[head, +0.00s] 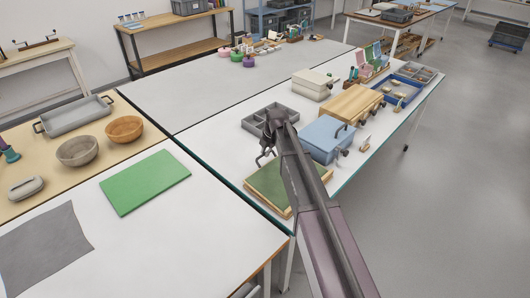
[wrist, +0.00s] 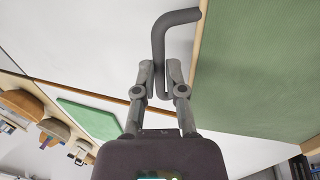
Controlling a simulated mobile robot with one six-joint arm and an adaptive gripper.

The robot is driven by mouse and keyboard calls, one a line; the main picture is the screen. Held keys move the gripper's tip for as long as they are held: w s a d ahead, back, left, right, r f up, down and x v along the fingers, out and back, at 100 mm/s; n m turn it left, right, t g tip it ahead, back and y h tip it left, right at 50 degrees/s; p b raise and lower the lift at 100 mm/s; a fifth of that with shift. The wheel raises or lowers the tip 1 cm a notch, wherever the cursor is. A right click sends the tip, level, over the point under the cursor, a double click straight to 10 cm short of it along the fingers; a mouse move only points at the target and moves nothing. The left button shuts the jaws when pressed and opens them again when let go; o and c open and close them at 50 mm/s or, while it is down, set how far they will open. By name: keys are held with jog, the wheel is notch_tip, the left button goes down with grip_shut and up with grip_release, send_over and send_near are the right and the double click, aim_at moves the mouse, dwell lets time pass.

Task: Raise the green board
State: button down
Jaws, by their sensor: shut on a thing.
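The dark green board (head: 268,187) with a pale wooden frame is at the near left end of the right-hand white table, partly hidden by my arm. In the wrist view the green board (wrist: 265,65) fills the right side, its wooden edge running up and down. A bent grey handle (wrist: 172,19) reaches from that edge to my gripper (wrist: 163,78). The fingers are shut on the handle's lower end. In the head view my gripper (head: 264,158) is at the board's far left edge. I cannot tell whether the board is flat on the table or slightly tilted.
A plain bright green board (head: 145,182) lies on the left white table. A grey divided tray (head: 262,119) is behind my gripper, and a blue box (head: 322,137) stands right of my arm. The long grey-white tabletop (head: 225,88) behind is mostly clear.

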jog(key=shift+t+y, duration=0.7)
jog(key=p+v, duration=0.4)
jog(key=v, duration=0.2)
jog(key=shift+r, duration=0.35)
jog(key=s+d+r+p, duration=0.3)
jog(key=r+p, duration=0.2)
jog(key=p, duration=0.1)
jog(key=shift+s+d+r, duration=0.3)
jog(key=shift+s, duration=0.1)
jog(key=c, duration=0.7)
grip_release()
jog(key=shift+w, duration=0.1)
jog(key=shift+w+a, duration=0.1)
jog(key=shift+w, duration=0.05)
